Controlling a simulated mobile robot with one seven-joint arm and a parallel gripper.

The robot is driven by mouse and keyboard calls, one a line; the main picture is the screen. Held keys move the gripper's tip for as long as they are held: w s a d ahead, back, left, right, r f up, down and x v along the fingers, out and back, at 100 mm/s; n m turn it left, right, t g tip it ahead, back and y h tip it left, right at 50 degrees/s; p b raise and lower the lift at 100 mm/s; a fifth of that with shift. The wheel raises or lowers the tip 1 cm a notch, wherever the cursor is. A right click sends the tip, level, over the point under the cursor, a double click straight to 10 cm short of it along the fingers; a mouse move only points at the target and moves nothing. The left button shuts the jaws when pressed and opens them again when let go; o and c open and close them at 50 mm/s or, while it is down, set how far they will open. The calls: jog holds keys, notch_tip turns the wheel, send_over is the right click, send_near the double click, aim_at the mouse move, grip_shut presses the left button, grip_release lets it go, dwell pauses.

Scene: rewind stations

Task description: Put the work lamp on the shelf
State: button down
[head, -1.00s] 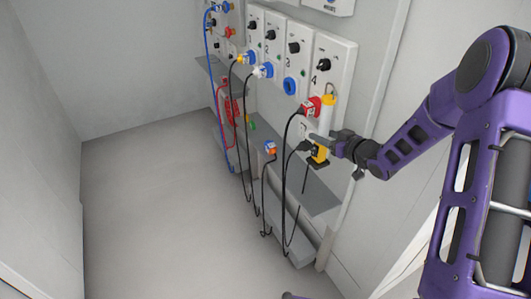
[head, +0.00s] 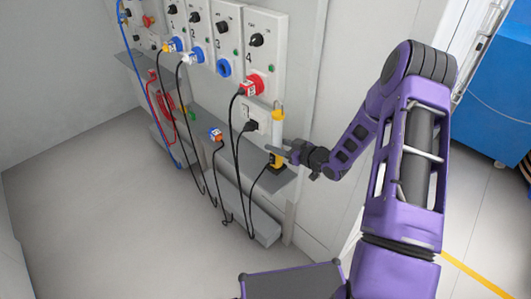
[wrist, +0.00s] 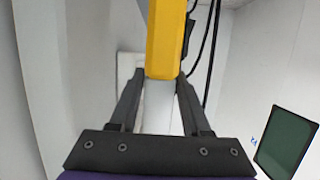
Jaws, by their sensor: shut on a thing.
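The work lamp (head: 277,133) is an upright stick lamp with a yellow top, a white body and a yellow-and-black base. My gripper (head: 284,154) is shut on it from the right, low on the body. In the wrist view its white part (wrist: 160,105) stands between my fingers (wrist: 158,110), with a yellow part beyond them. The shelf (head: 283,180) is a grey ledge along the wall under the panels. The lamp's base is over its right end. I cannot tell whether the base touches it.
Socket panels (head: 263,50) line the wall above the shelf. A red plug (head: 251,86) and a black plug (head: 249,126) are close left of the lamp. Black cables hang over the shelf's front. An orange-and-blue connector (head: 215,134) is further left. The floor (head: 90,200) is clear.

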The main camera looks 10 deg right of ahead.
aim_at(281, 158)
jog(key=shift+f+b, duration=0.3)
jog(key=shift+f, duration=2.1)
jog(key=shift+f, duration=0.1)
jog(key=shift+f, duration=0.15)
jog(key=shift+c, duration=1.8)
grip_release()
jog(key=shift+r, duration=0.2)
jog(key=shift+s+d+r, duration=0.1)
jog(key=shift+d, duration=0.05)
jog(key=p+v, duration=0.1)
jog(key=v, duration=1)
jog(key=shift+s+d, duration=0.15)
jog(key=shift+s, duration=0.15)
